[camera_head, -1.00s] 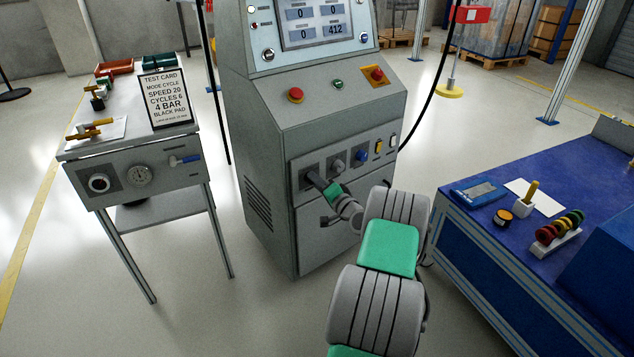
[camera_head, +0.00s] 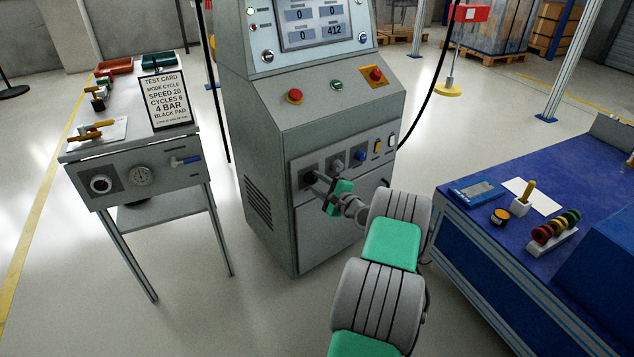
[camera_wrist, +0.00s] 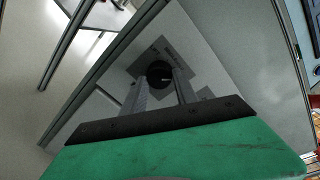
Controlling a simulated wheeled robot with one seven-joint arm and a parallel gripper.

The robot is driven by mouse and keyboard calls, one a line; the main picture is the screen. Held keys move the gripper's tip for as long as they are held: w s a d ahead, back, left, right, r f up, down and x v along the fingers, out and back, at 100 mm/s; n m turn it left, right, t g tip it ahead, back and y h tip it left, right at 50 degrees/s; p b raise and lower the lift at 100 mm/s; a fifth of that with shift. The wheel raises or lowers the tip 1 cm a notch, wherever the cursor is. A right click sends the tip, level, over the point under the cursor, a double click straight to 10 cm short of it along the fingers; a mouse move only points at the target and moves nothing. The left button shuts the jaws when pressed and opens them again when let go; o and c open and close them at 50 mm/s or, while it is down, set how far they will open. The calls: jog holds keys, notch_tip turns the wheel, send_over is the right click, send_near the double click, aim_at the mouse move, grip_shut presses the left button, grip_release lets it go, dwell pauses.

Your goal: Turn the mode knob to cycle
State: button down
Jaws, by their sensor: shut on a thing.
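The grey test cabinet (camera_head: 275,165) has a front panel with a row of controls. My gripper (camera_head: 316,178) is at the leftmost control of that row, where it partly covers the knob. In the wrist view a round black knob (camera_wrist: 158,73) with a light mark sits on a grey plate between the two fingers of my gripper (camera_wrist: 160,82). The fingers are shut on it from both sides. The labels around the knob are too small and too dark to read, so I cannot tell which mode it points at.
More knobs, one grey (camera_head: 337,163) and one blue (camera_head: 361,156), sit just right of my gripper. A test card (camera_head: 164,99) reading "MODE CYCLE" stands on the left bench. A blue workbench (camera_head: 470,220) is close on the right.

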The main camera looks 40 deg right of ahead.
jog(key=shift+f+m, duration=0.1)
jog(key=shift+m, duration=1.6)
jog(key=c, duration=0.9)
grip_release()
jog(key=shift+c, duration=0.2)
jog(key=s+p, duration=0.1)
jog(key=s, duration=0.6)
jog(key=shift+s+r+p, duration=0.3)
jog(key=shift+s+p, duration=0.05)
jog(key=shift+s, duration=0.05)
jog(key=shift+a, duration=0.1)
